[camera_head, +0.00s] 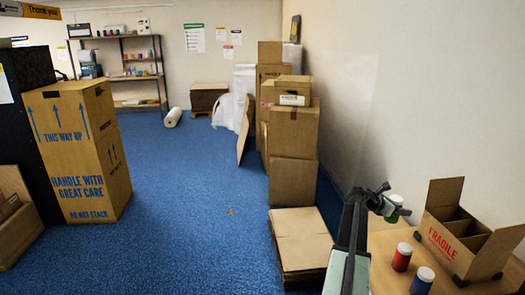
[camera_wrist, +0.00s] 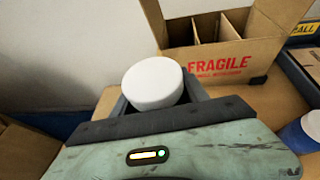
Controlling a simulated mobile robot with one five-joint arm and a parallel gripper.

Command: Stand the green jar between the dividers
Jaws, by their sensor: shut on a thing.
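My gripper (camera_head: 385,204) is shut on the green jar (camera_head: 397,213), held above the table to the left of the carton. The jar has a white lid, which shows between the jaws in the wrist view (camera_wrist: 152,82); its body is hidden there and mostly hidden in the head view. The open carton (camera_head: 436,241), marked FRAGILE in red, stands on the table with its flaps up. Its brown dividers (camera_wrist: 229,24) show inside; the compartment floors are hidden. The carton is beyond and to the right of the jar in the wrist view (camera_wrist: 180,70).
A red jar (camera_head: 402,257) and a blue jar (camera_head: 422,281), both white-lidded, stand on the wooden table (camera_head: 385,262) in front of the carton. A wall (camera_head: 440,100) runs behind the table. Stacked cartons (camera_head: 294,150) and flat cardboard (camera_head: 302,240) stand left of the table.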

